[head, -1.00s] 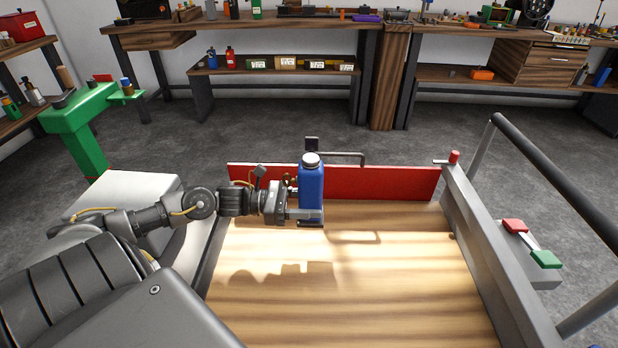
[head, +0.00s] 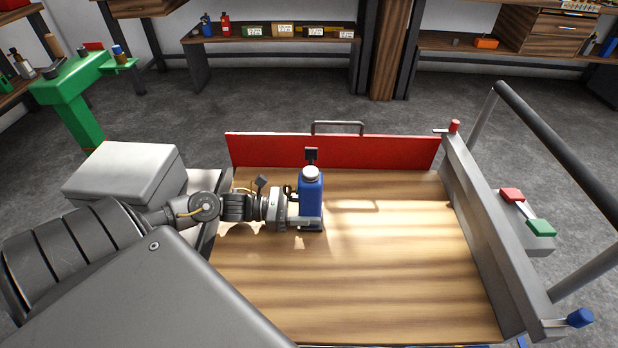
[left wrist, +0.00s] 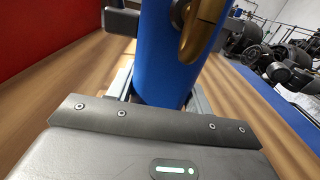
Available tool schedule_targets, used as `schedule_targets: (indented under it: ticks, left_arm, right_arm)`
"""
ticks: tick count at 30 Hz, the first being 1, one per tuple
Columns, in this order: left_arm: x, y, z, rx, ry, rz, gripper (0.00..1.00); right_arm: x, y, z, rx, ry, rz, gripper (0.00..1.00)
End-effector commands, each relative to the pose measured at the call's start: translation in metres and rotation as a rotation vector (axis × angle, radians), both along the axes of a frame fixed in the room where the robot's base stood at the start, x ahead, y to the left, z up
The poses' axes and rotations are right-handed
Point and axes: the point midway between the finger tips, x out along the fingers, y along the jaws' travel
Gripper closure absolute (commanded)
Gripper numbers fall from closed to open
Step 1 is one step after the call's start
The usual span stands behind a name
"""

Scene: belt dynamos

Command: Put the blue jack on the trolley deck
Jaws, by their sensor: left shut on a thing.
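The blue jack (head: 310,197), an upright blue cylinder with a grey cap, is over the far left part of the wooden trolley deck (head: 390,275). My left gripper (head: 309,224) is shut on its lower part, coming in from the left. In the left wrist view, the blue jack (left wrist: 158,65) stands between the fingers, with a brass-coloured part on its side. The jack is low, close to the deck; I cannot tell whether its base touches. My right gripper is not in view.
A red board (head: 390,153) closes the deck's far edge. A grey side rail (head: 490,235) with a dark push bar (head: 560,150) bounds the right. A green stand (head: 75,95) is at the far left. The deck's middle and right are clear.

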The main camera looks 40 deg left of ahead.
Motion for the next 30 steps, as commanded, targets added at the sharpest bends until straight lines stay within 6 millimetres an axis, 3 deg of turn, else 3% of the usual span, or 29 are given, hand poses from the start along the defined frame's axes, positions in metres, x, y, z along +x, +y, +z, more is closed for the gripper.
schedule_targets:
  ticks: [14,15,19,30]
  left_arm:
    - [0.0011,0.0001,-0.0003,-0.001,-0.01,-0.001,1.0]
    - [0.0001,0.0,-0.0029,0.0,-0.001,-0.001,0.44]
    - [0.0001,0.0,-0.0028,0.0,-0.001,-0.001,0.27]
    - [-0.0003,0.0007,0.0002,0.001,-0.001,0.0,0.27]
  right_arm:
    - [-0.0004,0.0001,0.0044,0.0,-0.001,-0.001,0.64]
    - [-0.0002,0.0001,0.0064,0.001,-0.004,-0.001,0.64]
    - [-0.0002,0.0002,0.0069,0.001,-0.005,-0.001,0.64]
    - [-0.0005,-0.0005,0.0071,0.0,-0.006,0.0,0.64]
